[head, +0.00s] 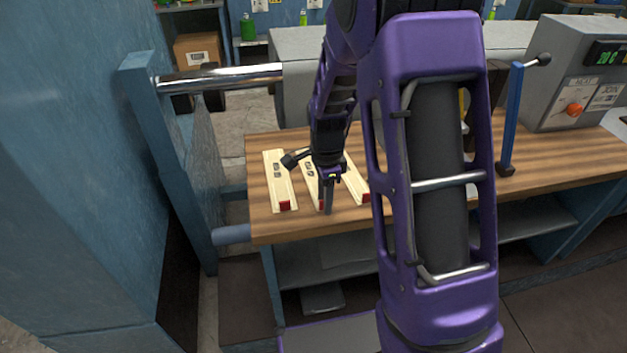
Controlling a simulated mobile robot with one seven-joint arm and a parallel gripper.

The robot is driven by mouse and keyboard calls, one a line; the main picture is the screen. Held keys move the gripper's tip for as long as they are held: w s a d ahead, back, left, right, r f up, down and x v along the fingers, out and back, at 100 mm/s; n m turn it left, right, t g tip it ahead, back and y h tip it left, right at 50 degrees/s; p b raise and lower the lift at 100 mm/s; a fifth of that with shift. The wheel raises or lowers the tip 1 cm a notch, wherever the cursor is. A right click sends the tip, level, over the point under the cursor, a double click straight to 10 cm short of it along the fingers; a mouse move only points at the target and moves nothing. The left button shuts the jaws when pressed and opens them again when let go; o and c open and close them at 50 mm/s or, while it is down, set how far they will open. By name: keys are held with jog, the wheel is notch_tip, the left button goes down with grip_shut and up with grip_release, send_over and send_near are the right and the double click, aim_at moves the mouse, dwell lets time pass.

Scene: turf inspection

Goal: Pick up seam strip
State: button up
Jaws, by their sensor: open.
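Three cream strips with red end blocks lie side by side on the wooden bench top; I take these as the seam strips. The left strip (279,180) is in clear view, with small dark marks on it. The middle strip (312,178) is partly hidden behind my gripper. The right strip (355,180) is partly hidden by my arm. My gripper (328,205) is open and points down over the lower end of the middle strip, close to its red block. I cannot tell whether it touches the strip.
The wooden bench (262,228) has bare wood left of the strips and along its front edge. A grey machine (575,75) with an orange knob and a blue lever (511,120) stand at the right. A blue frame with a metal bar (220,79) stands at the left.

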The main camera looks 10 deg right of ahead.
grip_shut()
dwell(0.3)
